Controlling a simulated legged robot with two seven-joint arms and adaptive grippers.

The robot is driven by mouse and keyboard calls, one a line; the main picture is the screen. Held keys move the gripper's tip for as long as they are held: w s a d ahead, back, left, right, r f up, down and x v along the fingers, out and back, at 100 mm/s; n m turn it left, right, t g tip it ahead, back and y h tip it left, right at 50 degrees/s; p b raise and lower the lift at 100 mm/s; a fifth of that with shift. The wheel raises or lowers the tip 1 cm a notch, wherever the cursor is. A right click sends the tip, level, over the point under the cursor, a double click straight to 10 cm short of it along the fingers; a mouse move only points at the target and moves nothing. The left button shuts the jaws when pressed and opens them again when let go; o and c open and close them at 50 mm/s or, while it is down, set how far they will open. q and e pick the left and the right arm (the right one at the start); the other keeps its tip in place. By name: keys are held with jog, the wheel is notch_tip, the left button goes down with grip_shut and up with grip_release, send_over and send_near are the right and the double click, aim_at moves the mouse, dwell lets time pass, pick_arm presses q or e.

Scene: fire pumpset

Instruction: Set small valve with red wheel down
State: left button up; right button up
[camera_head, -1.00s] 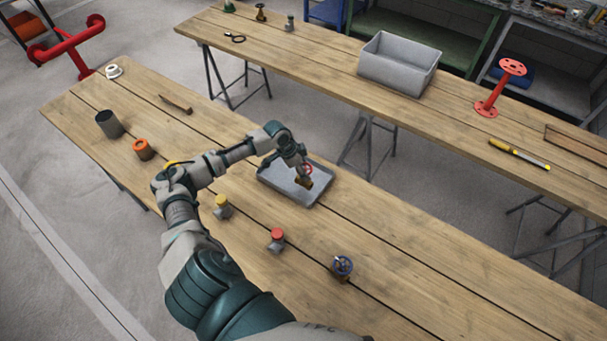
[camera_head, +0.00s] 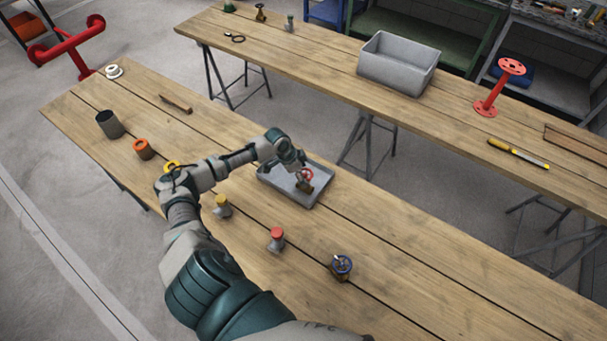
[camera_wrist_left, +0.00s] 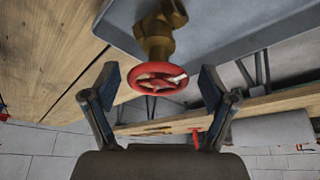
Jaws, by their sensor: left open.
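The small valve with a red wheel (camera_head: 305,181) stands in the grey tray (camera_head: 272,185) on the near table. In the left wrist view its red wheel (camera_wrist_left: 158,78) lies between my spread fingers, with gaps on both sides, and its brass body (camera_wrist_left: 156,38) is over the tray (camera_wrist_left: 225,25). My left gripper (camera_head: 298,168) is open just beside and above the valve; it also shows in the left wrist view (camera_wrist_left: 160,85). My right gripper is not in view.
A grey bin (camera_head: 398,66) stands on the far table. The near table's right part is clear.

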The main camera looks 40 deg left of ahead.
pick_arm(q)
jog(key=v, duration=1.1)
jog(key=shift+r, duration=0.3)
